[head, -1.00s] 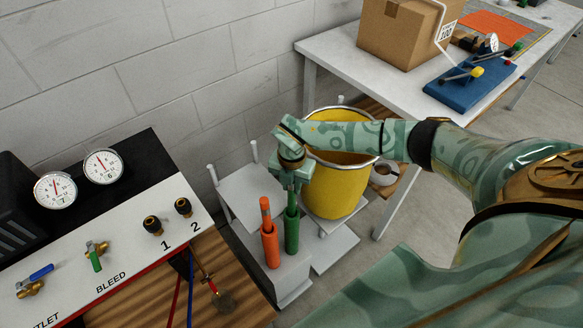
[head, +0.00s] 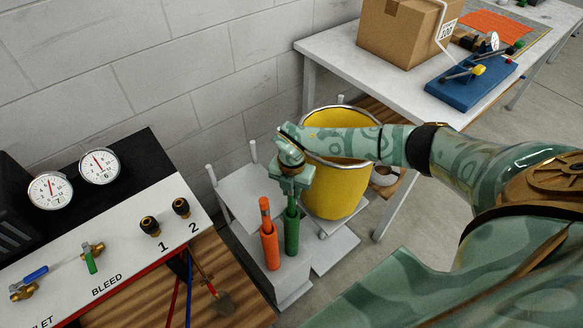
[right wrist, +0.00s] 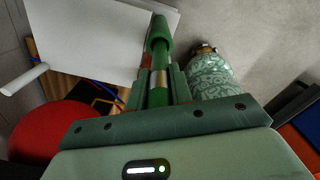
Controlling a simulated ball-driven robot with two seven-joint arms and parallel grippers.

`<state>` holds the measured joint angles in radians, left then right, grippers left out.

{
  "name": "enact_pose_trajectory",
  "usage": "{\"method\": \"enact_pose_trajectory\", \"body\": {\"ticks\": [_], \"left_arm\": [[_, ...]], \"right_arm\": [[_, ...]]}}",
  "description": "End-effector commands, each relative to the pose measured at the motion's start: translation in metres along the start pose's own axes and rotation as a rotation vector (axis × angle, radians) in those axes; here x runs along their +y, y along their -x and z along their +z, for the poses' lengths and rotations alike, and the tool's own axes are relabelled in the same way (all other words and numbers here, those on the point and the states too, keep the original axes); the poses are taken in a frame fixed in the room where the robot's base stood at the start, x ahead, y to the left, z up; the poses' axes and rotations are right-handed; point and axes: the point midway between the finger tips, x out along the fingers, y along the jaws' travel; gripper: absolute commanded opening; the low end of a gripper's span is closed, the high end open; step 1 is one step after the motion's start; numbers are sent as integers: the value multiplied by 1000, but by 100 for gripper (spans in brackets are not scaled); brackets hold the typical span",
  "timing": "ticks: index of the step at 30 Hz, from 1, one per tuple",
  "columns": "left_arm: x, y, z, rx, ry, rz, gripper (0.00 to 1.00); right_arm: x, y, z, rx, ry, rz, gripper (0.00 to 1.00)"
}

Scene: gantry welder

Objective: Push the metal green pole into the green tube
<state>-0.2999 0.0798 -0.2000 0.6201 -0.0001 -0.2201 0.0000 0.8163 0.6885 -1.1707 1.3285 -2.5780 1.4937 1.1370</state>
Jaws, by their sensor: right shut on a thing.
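The green tube (head: 292,236) stands upright on a grey stand, close beside an orange tube (head: 271,248). My right gripper (head: 290,200) is directly above the green tube, pointing down. It is shut on the metal green pole, which the gripper mostly hides in the head view. In the right wrist view, the pole (right wrist: 158,88) with its silver band lies between the fingers, in line with the green tube (right wrist: 160,32). The pole's far end meets the tube mouth; how deep it sits is hard to tell. My left gripper is out of view.
An orange pole (head: 265,211) stands in the orange tube. A yellow bucket (head: 335,190) is close behind my gripper. A gauge panel (head: 120,245) is at left. A white table (head: 340,50) with a cardboard box (head: 400,32) is at the back right.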

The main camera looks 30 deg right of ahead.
Motion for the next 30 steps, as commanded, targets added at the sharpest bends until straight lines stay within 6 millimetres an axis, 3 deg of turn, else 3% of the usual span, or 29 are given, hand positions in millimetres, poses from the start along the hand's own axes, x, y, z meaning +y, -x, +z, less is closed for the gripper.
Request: {"method": "enact_pose_trajectory", "body": {"ticks": [18, 19, 21, 30], "left_arm": [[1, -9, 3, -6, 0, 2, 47], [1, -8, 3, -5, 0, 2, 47], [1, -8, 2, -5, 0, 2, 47], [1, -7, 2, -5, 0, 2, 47]], "right_arm": [[0, -16, 0, 0, 1, 1, 0], [0, -15, 0, 0, 1, 1, 30], [0, -15, 0, 0, 1, 1, 47], [0, -13, 0, 0, 0, 1, 47]]}}
